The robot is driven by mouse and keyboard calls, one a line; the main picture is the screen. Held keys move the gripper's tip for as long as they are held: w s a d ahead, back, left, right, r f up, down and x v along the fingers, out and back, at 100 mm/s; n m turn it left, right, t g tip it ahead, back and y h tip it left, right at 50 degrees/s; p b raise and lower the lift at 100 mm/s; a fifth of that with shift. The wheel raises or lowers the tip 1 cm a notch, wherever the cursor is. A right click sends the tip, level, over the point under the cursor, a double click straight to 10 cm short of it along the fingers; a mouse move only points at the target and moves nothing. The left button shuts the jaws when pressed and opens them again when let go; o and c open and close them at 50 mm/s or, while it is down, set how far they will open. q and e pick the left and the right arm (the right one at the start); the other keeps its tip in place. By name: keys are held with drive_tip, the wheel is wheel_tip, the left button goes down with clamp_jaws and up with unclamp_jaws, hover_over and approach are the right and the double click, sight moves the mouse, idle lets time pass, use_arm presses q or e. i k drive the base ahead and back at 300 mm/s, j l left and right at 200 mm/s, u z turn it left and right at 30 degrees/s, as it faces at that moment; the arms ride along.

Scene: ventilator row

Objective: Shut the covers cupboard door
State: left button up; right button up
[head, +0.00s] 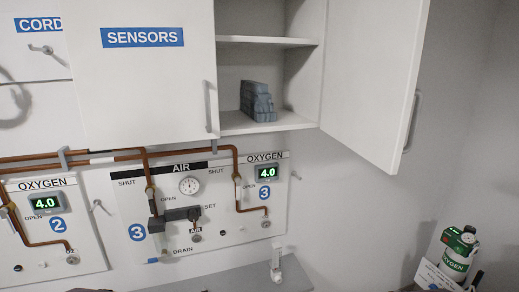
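A white cupboard door (375,75) stands swung wide open at the upper right, hinged on the right side of an open cupboard (268,125). It has a grey vertical bar handle (411,121) near its free edge. No label shows on the side of the door that I see, so I cannot read "covers" on it. Inside the cupboard a stack of folded grey-blue items (257,101) sits on the lower shelf, behind the door line. The upper shelf (268,41) looks bare where visible. Neither of my grippers can be made out in the head view.
A shut door labelled SENSORS (145,75) is left of the opening. Below are gas panels with copper pipes (190,152) and a gauge (190,185). A grey ledge (225,281) runs underneath. The wall below the open door is clear.

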sight(374, 48)
drive_tip(key=i+l+u, duration=0.1)
drive_tip(key=l+u, duration=0.2)
drive_tip(key=l, duration=0.5)
drive_tip(key=l+u, duration=0.3)
drive_tip(key=l, duration=0.5)
drive_tip(key=k+l, duration=0.1)
drive_tip(key=k, duration=0.25)
